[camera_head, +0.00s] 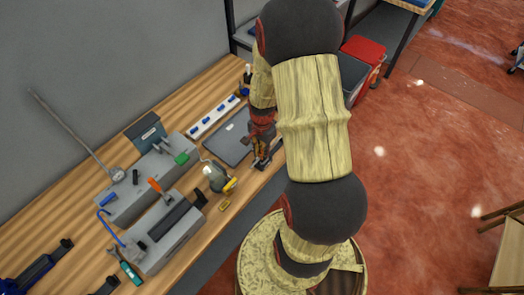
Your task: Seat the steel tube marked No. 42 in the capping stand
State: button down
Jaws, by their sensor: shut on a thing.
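My gripper (262,163) is over the front part of the wooden bench, beside the right edge of a flat grey panel. It is small in the picture and partly hidden by my arm. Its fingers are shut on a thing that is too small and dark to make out. I cannot read a No. 42 mark anywhere. I cannot single out a steel tube or the capping stand with certainty. Two long grey blocks stand on the bench to the left: a back one (118,207) and a front one (185,229) with a black slot or bar on top.
A grey tool (217,178) with a yellow part lies between the blocks and my gripper. A white power strip (213,117), the flat grey panel (229,137) and a dark box (146,131) are behind. Blue clamps (38,272) lie front left. A red bin (366,49) stands beyond my arm.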

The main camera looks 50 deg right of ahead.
jog(key=shift+f+b, duration=0.55)
jog(key=shift+f, duration=0.35)
dwell(0.7)
jog(key=c, duration=1.7)
grip_release()
jog(key=o, duration=0.4)
jog(key=shift+c, duration=0.2)
jog(key=shift+r, duration=0.1)
jog(key=shift+r+p, duration=2.5)
jog(key=shift+r, duration=0.95)
